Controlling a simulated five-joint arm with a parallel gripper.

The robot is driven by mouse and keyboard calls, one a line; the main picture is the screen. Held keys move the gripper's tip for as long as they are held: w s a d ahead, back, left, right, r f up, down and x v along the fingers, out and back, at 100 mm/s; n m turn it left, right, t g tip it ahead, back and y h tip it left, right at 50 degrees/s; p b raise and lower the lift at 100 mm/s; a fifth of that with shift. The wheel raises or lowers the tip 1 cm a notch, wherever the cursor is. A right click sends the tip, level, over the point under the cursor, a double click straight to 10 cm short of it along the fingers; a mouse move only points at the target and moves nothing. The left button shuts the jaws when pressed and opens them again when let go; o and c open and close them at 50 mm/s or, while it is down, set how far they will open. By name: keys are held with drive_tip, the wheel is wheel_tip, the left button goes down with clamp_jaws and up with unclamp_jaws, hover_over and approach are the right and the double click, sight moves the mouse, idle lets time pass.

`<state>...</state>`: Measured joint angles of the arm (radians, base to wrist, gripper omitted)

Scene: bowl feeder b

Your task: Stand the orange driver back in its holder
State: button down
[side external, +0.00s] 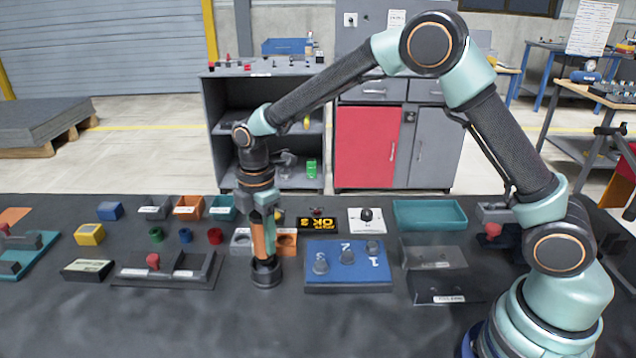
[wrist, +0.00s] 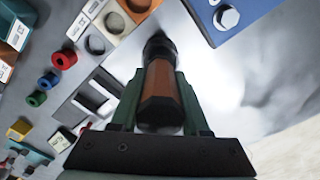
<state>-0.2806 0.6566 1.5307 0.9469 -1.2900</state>
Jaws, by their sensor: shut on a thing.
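The orange driver (side external: 258,240) is upright in the side external view, below my wrist. My gripper (side external: 264,228) is shut on it, with the green fingers on both sides of its handle. In the wrist view my gripper (wrist: 159,85) closes around the driver (wrist: 160,100), whose orange and dark handle points away from the camera. A black round holder (side external: 265,274) with a wider base stands on the table directly under the driver. The driver's lower end meets the holder's top; I cannot tell how deep it sits. Its tip is hidden.
A blue block with numbered knobs (side external: 347,272) stands close to the right. A pale and orange block with round holes (side external: 287,243) is just behind. A dark fixture with a red knob (side external: 165,272) lies to the left. The front of the table is clear.

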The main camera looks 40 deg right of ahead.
drive_tip(key=shift+f, duration=0.1)
drive_tip(key=shift+c, duration=1.9)
unclamp_jaws()
wheel_tip(320, 180, up, 12)
drive_tip(key=shift+f, duration=0.25)
drive_tip(key=shift+s+d+r, duration=0.1)
drive_tip(key=shift+s+r, duration=0.05)
drive_tip(key=shift+r, duration=0.4)
drive_tip(key=s+d+r+m+t, duration=0.2)
drive_tip(key=s+d+r+m, duration=0.4)
drive_tip(key=s+d+m, duration=0.15)
drive_tip(key=s+d+f+m+t, duration=0.2)
drive_tip(key=s+d+m, duration=0.3)
drive_tip(key=s+m, duration=0.4)
drive_tip(key=shift+s+d+m+t, duration=0.25)
drive_tip(key=shift+s+m+t, duration=0.1)
drive_tip(key=shift+m+t, duration=0.45)
